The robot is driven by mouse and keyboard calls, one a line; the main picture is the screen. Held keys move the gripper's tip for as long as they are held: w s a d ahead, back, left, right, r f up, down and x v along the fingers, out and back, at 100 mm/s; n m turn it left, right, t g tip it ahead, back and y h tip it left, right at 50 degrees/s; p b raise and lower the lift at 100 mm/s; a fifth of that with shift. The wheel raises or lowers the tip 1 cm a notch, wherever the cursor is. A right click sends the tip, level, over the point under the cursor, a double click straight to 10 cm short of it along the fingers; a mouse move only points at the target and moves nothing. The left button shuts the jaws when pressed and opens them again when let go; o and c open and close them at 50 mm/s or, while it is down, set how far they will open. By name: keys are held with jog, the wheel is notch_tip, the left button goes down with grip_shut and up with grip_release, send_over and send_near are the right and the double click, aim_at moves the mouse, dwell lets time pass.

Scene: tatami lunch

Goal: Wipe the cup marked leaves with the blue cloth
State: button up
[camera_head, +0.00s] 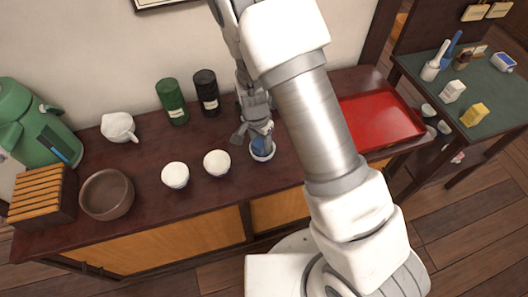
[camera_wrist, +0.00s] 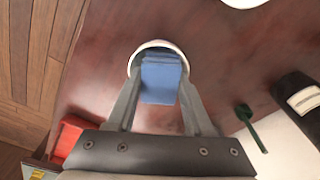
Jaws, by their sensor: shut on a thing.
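My gripper (camera_wrist: 158,100) points down and is shut on the folded blue cloth (camera_wrist: 162,78). The cloth is at the mouth of a white cup (camera_wrist: 140,52), covering most of its opening. In the head view this cup (camera_head: 262,156) is the rightmost of three on the dark counter, with my gripper just above it. Two more white cups, a left one (camera_head: 175,176) and a middle one (camera_head: 217,164), stand to its left. No leaf marking can be made out on any cup. I cannot tell how deep the cloth reaches into the cup.
A red tray (camera_head: 382,122) lies on the counter to the right. A green canister (camera_head: 172,102) and a black canister (camera_head: 206,93) stand behind the cups. A white pitcher (camera_head: 119,128), brown bowl (camera_head: 107,196) and slatted wooden box (camera_head: 42,195) are at left. The counter's front edge is close.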

jog(key=m, duration=0.1)
jog(key=m+p, duration=0.1)
jog(key=m, duration=0.1)
jog(key=shift+s+r, duration=0.1)
jog(key=shift+r, duration=0.1)
jog(key=m+p, duration=0.3)
jog(key=m, duration=0.2)
jog(key=shift+d+g, duration=0.15)
jog(key=shift+g, duration=0.25)
jog(key=m+p, duration=0.1)
jog(key=m, duration=0.2)
jog(key=shift+s, duration=0.15)
jog(key=shift+f+m+g+p, duration=0.15)
jog(key=shift+m+p, duration=0.1)
jog(key=shift+m, duration=0.35)
jog(key=shift+f+m+g+p, duration=0.1)
jog(key=shift+m+g+p, duration=0.1)
jog(key=shift+m, duration=0.4)
